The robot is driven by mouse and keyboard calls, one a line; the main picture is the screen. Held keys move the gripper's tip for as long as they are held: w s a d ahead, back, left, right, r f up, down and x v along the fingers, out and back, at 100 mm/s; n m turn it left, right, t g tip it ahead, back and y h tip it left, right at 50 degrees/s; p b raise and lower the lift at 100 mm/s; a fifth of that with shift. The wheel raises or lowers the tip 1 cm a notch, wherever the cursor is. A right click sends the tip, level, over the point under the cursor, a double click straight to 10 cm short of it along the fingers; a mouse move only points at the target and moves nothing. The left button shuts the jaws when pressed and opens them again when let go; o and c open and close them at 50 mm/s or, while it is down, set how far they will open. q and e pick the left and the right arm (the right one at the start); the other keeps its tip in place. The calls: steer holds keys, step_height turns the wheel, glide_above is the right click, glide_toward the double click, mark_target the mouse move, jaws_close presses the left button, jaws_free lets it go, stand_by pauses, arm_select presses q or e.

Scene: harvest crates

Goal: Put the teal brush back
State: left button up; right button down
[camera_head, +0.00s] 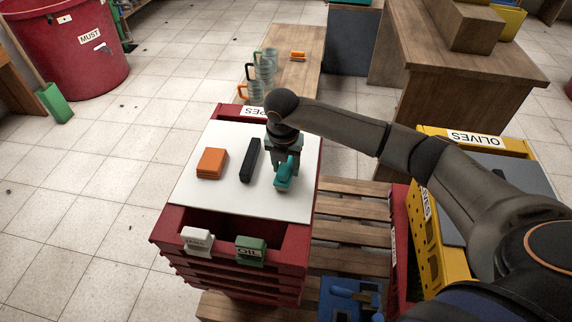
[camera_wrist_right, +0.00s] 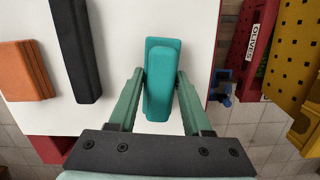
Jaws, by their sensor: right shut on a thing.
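The teal brush (camera_head: 285,174) is a small block-like piece, at the right part of a white board (camera_head: 215,202) on the stacked red crates. My right gripper (camera_head: 284,165) is shut on it from above. In the right wrist view the teal brush (camera_wrist_right: 161,80) sits between the two green fingers of my right gripper (camera_wrist_right: 160,95). Whether the brush touches the board or is slightly above it, I cannot tell. My left gripper is not in view.
On the board are an orange block (camera_head: 212,163) and a black bar (camera_head: 250,160). White and green labelled clips (camera_head: 251,250) hang on the red crate's (camera_head: 178,221) front. A yellow crate (camera_head: 431,247) stands right. Mugs (camera_head: 264,70) stand on a wooden table behind.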

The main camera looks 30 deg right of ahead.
mark_target(288, 166)
steer(key=shift+f, duration=0.3)
steer(key=shift+c, duration=1.7)
jaws_free()
step_height(288, 166, up, 13)
steer(key=s, duration=0.1)
steer(key=shift+s+a+f, duration=0.15)
steer(key=shift+s, duration=0.1)
